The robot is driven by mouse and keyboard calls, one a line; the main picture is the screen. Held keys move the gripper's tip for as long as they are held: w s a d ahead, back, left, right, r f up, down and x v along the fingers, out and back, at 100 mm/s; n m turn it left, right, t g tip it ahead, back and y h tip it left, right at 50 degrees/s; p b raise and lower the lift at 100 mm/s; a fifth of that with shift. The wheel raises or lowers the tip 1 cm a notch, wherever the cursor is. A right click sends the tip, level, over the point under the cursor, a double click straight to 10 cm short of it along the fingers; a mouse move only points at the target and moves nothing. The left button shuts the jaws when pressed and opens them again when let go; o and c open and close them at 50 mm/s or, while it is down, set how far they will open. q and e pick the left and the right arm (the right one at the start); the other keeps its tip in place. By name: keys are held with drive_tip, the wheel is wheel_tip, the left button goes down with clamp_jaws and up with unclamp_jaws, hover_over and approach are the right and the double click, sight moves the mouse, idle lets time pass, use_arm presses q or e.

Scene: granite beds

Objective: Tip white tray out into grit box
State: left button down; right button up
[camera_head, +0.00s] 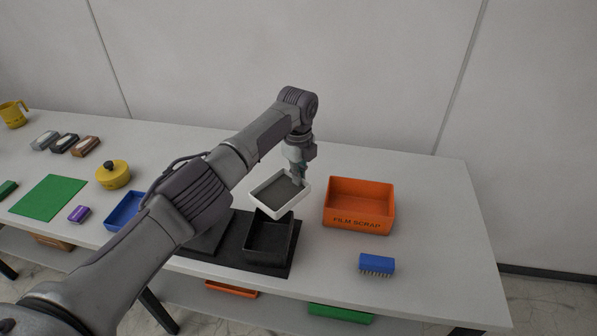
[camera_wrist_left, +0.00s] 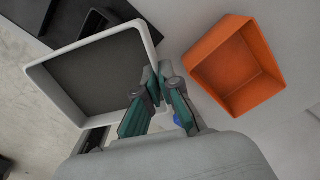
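The white tray (camera_head: 294,204), with a flat dark grey inside, is held up in the air, slightly tilted. My left gripper (camera_head: 298,178) is shut on its right rim; the left wrist view shows the fingers (camera_wrist_left: 158,92) pinching the wall of the tray (camera_wrist_left: 85,43). I cannot tell whether the grey inside is grit or the tray's floor. Below and just in front of the tray is an open black box (camera_head: 270,256), partly hidden by it. No label reading grit shows. My right gripper is not in view.
An orange box marked FILM SCRAP (camera_head: 358,225) stands right of the tray, also in the left wrist view (camera_wrist_left: 238,92). A blue brush (camera_head: 377,263) lies in front of it. A blue tray (camera_head: 122,212) and yellow pot (camera_head: 113,175) are left. The table's right end is clear.

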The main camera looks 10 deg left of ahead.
use_arm(q)
drive_tip(key=shift+s+a+r+t+h+p, duration=0.2)
drive_tip(key=shift+r+t+h+p, duration=0.45)
drive_tip(key=shift+p, duration=1.35)
drive_tip(key=shift+s+a+r+t+h+p, duration=0.1)
drive_tip(key=shift+s+r+t+h+p, duration=0.2)
drive_tip(key=shift+r+t+p, duration=1.15)
drive_tip(key=shift+s+a+h+p, duration=0.1)
drive_tip(key=shift+h+p, duration=0.15)
drive_tip(key=shift+p, duration=0.55)
drive_tip(key=shift+s+a+r+h, duration=0.1)
drive_tip(key=shift+s+a+h, duration=0.1)
drive_tip(key=shift+h, duration=0.1)
drive_tip(key=shift+s+a+r+t+h, duration=0.3)
drive_tip(key=shift+s+r+t+h, duration=0.3)
drive_tip(key=shift+t, duration=0.5)
drive_tip(key=s+t+h+b, duration=0.1)
drive_tip(key=b, duration=0.2)
drive_tip(key=a+r+t+b, duration=0.1)
drive_tip(key=b, duration=0.2)
drive_tip(key=shift+s+t+h, duration=0.35)
drive_tip(key=shift+t+h, duration=0.05)
drive_tip(key=s+a+t+h+b, duration=0.5)
drive_tip(key=s+t+b, duration=0.3)
drive_tip(key=b, duration=1.8)
drive_tip(key=shift+s+a+t+h+b, duration=0.15)
drive_tip(key=shift+s+t+h+b, duration=0.2)
drive_tip(key=shift+t, duration=0.45)
drive_tip(key=shift+w, duration=0.1)
